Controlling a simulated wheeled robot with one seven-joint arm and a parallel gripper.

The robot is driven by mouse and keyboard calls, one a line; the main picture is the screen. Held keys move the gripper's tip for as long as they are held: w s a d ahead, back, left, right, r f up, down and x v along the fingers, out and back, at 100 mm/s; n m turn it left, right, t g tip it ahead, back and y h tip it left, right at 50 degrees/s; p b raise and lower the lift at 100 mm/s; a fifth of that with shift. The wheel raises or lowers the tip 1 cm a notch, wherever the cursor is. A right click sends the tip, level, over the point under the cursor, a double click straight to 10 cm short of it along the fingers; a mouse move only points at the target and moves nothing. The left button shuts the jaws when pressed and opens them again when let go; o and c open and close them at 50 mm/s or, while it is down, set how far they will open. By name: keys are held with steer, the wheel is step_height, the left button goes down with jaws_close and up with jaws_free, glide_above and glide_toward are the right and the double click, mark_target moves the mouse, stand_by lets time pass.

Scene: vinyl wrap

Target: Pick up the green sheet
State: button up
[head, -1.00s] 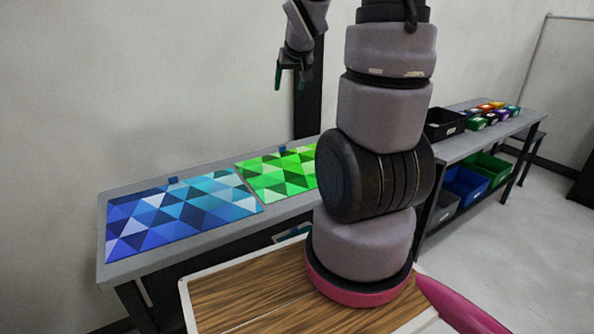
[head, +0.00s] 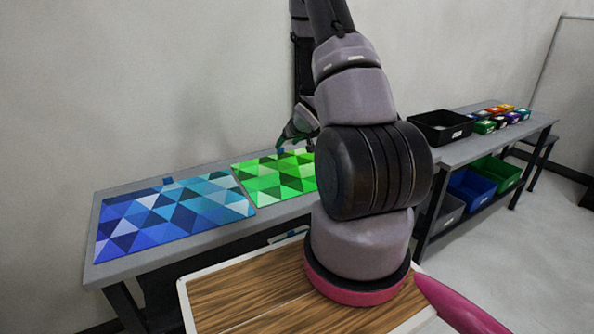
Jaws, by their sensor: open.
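The green sheet (head: 270,178), patterned in green triangles, lies flat on the grey table. Its right part is hidden behind my arm. A small blue tab (head: 280,151) shows at its back edge. My gripper (head: 293,144) is open just above the back edge of the green sheet, near the tab. I cannot tell whether the fingers touch the sheet or the tab. The blue sheet (head: 172,217), with a similar triangle pattern, lies flat to the left, with a blue tab (head: 168,180) at its back edge.
The grey table (head: 104,270) stands against the wall. A second table (head: 470,146) at the right holds a black bin (head: 441,122) and several small coloured boxes (head: 500,117). A blue bin (head: 470,187) and a green bin (head: 497,172) sit on its lower shelf.

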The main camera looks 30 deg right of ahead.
mark_target(281, 149)
steer(key=x, duration=0.5)
steer(key=shift+w+a+f, duration=0.15)
steer(key=shift+w+a, duration=0.1)
steer(key=shift+w, duration=0.05)
jaws_close()
